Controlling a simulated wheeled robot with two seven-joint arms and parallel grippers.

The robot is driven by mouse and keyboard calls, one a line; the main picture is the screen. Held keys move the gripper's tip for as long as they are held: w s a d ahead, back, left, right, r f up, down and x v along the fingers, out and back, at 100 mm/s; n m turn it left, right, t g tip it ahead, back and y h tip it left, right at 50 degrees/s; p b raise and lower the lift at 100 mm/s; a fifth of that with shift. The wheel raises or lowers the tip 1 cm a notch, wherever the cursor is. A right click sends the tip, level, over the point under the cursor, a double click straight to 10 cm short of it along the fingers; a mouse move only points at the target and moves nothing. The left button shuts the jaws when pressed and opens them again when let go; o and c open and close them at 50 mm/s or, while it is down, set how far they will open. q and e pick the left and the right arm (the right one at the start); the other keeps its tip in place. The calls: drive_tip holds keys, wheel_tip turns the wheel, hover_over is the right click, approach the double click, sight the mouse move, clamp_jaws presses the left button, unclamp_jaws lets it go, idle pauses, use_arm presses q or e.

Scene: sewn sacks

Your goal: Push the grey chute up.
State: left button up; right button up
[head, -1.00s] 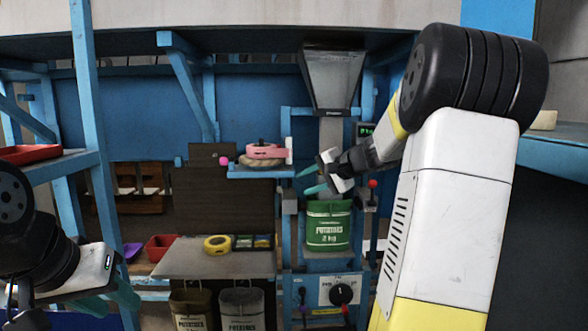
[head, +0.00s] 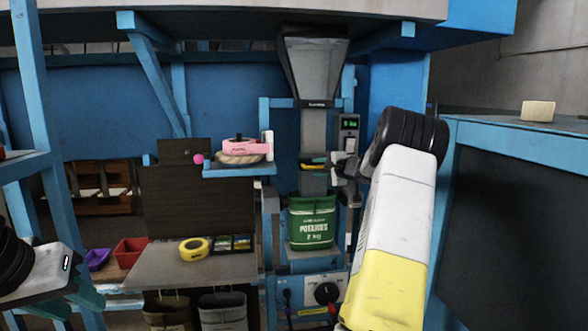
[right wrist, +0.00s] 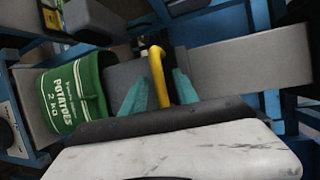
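The grey chute (head: 313,183) hangs below the grey hopper (head: 313,70), its lower end at the mouth of the green potato sack (head: 312,224). In the right wrist view, the chute (right wrist: 122,76) reaches the rim of the sack (right wrist: 75,95). A yellow handle (right wrist: 158,75) stands out from the chute. My right gripper (right wrist: 161,80) has its teal fingers on either side of this handle, with small gaps showing. In the head view, my right gripper (head: 325,165) is beside the chute, partly hidden. My left gripper (head: 82,300) is at lower left, empty, its fingers apart.
A small shelf (head: 240,173) with a pink-topped scale or spool stands left of the chute. A small display box (head: 349,128) is close on its right. A table (head: 190,272) holds yellow tape (head: 194,249). A blue-framed bench (head: 510,130) stands at right.

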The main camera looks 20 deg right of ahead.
drive_tip(key=shift+w, duration=0.25)
drive_tip(key=shift+a, duration=0.1)
drive_tip(key=shift+c, duration=0.3)
clamp_jaws()
idle(1.0)
